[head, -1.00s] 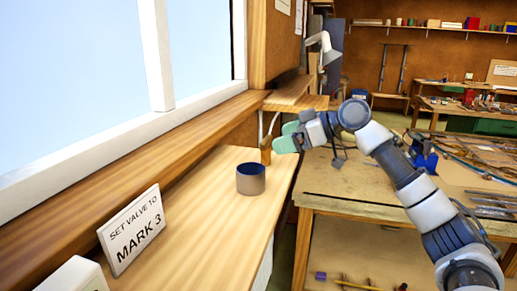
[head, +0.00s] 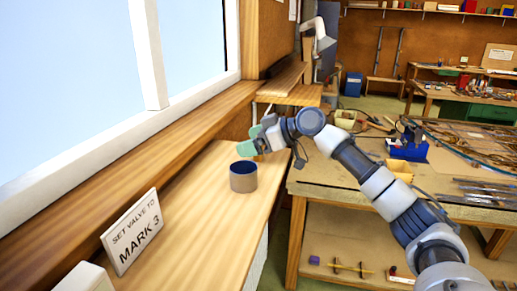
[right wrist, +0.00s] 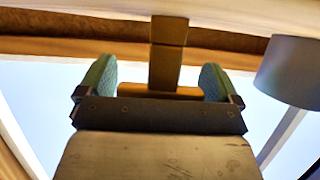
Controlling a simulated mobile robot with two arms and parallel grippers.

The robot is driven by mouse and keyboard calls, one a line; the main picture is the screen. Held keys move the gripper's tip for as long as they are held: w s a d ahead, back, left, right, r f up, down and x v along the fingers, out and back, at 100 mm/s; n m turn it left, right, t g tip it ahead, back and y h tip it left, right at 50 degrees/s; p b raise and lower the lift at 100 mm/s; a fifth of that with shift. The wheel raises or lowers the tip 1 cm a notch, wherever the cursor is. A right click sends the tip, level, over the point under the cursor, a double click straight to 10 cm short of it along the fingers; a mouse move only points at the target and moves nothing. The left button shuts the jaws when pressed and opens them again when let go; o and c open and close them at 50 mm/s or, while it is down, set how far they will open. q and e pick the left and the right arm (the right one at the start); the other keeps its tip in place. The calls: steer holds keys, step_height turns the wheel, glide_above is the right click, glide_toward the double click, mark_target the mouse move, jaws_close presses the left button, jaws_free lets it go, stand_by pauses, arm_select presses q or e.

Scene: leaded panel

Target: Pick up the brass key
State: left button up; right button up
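The brass key looks to be the brass-brown upright shaft with a crossbar (right wrist: 168,52) in the right wrist view. It stands in the gap between the two green fingers of my right gripper (right wrist: 157,80), with the crossbar near the palm. I cannot tell whether the fingers touch it. In the head view my right gripper (head: 256,136) is over the far part of the wooden counter (head: 190,220), and the key is hidden behind it. The right gripper's fingers are spread apart. My left gripper is not in view.
A tan cylinder with a blue inside (head: 243,180) stands on the counter close to my right gripper; it also shows in the right wrist view (right wrist: 292,72). A "SET VALVE TO MARK 3" sign (head: 132,232) stands nearer. A workbench (head: 335,178) is to the right.

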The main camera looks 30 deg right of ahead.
steer(key=c, duration=0.7)
steer(key=shift+c, duration=0.3)
steer(key=shift+r, duration=0.15)
